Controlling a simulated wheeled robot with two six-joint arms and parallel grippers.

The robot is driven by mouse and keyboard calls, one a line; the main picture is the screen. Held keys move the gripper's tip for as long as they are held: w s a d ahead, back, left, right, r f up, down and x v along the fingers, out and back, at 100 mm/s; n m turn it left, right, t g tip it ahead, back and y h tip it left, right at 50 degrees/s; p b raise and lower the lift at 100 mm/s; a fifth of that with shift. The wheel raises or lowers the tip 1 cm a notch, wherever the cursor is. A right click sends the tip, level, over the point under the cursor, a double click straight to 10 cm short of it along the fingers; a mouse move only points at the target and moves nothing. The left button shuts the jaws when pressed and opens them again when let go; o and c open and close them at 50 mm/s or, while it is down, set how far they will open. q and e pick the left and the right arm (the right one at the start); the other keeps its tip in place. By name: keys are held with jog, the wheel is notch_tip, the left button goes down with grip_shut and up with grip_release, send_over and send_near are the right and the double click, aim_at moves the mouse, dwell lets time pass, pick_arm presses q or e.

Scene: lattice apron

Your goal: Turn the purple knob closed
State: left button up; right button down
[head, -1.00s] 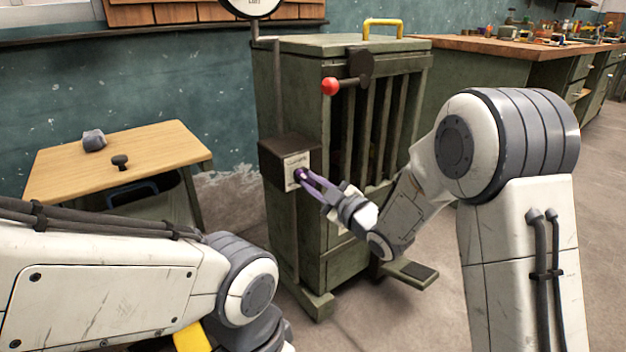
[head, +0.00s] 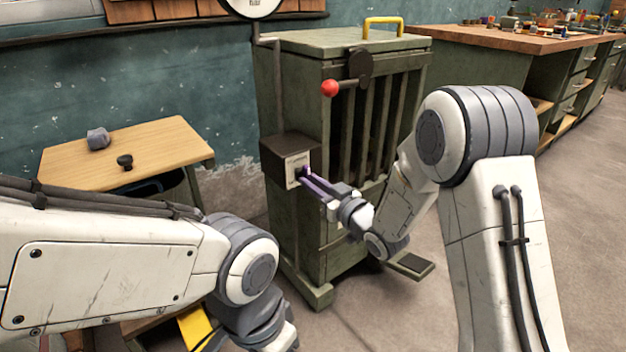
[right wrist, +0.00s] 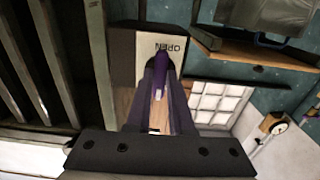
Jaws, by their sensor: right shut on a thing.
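The purple knob (head: 305,170) sits on the pale label plate of a dark box (head: 283,158) on the side of the green cabinet. My right gripper (head: 304,178) is at the knob, with its purple-grey fingers closed on it. In the right wrist view the knob (right wrist: 162,68) is between the fingertips (right wrist: 162,76). The fingers partly hide the knob and plate in the head view.
The green cabinet (head: 283,85) carries a red-ended lever (head: 330,88) above the box and a yellow handle (head: 382,20) on top. A pedal (head: 410,264) sticks out low at the front. A small wooden table (head: 150,150) stands left. Floor at right is clear.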

dwell(0.3)
jog(key=c, duration=0.8)
grip_release()
jog(key=p+v, duration=0.2)
jog(key=v, duration=0.8)
jog(key=shift+s+d, duration=0.15)
jog(key=shift+s, duration=0.1)
